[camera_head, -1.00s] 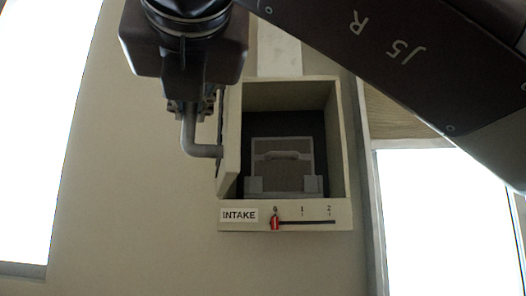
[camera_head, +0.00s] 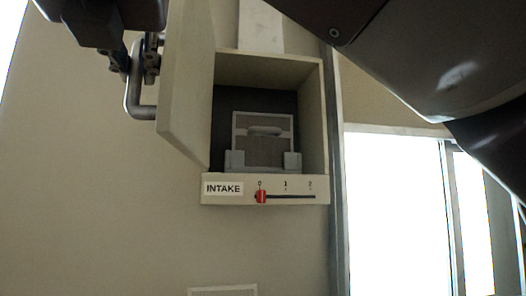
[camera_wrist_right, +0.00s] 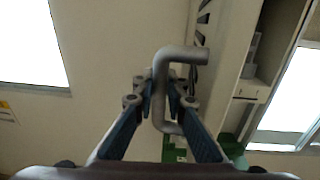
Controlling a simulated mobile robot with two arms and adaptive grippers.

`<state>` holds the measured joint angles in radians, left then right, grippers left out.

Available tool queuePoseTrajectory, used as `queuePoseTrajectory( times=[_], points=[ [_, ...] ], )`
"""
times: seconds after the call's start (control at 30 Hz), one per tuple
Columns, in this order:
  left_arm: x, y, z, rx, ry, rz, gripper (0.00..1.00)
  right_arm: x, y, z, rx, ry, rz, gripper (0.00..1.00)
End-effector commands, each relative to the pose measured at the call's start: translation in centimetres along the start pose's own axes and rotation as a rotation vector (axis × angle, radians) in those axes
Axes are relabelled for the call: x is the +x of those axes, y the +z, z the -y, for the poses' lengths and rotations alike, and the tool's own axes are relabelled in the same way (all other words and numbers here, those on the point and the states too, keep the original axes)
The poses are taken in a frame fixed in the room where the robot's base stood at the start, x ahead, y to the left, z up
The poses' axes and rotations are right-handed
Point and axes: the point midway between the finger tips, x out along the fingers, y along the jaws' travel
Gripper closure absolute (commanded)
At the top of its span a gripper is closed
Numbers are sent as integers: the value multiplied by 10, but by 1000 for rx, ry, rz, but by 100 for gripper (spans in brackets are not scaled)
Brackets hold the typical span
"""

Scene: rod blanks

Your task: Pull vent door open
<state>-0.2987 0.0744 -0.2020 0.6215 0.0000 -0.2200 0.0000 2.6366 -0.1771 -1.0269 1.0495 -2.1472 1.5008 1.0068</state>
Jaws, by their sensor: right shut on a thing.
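The vent door (camera_head: 187,95) is a beige panel swung open at the left side of the intake box (camera_head: 326,120). Its grey bent handle (camera_head: 134,103) sticks out to the left. My right gripper (camera_head: 142,62) is shut on the handle at the upper left of the head view. In the right wrist view the two blue fingers of my right gripper (camera_wrist_right: 160,95) close around the handle bar (camera_wrist_right: 160,62), with the door (camera_wrist_right: 222,70) just to the right. My left gripper is not in view.
Inside the box is a grey framed filter (camera_head: 262,145). Below it are an INTAKE label (camera_head: 222,188) and a red slider (camera_head: 262,197) at 0. A bright window (camera_head: 400,210) is at right. The wall left of the door is clear.

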Motion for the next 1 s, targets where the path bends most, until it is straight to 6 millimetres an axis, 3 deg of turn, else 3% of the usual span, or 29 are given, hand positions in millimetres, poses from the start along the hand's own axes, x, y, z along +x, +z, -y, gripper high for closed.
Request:
queuePoseTrajectory(
  times=[0.2, 0.23, 0.4, 0.77, 1.0],
  points=[
    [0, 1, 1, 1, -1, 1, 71, 0, 3, 1, 3, 0, 6, 100],
    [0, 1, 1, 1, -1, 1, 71, 0, 3, 1, 3, 0, 6, 87],
    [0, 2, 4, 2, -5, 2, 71, 0, 2, 1, 3, -1, 4, 70],
    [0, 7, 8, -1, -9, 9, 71, -6, 2, 1, 1, 0, 4, 70],
    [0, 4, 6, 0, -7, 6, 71, -50, 3, 1, 1, 0, 8, 70]
  ],
)
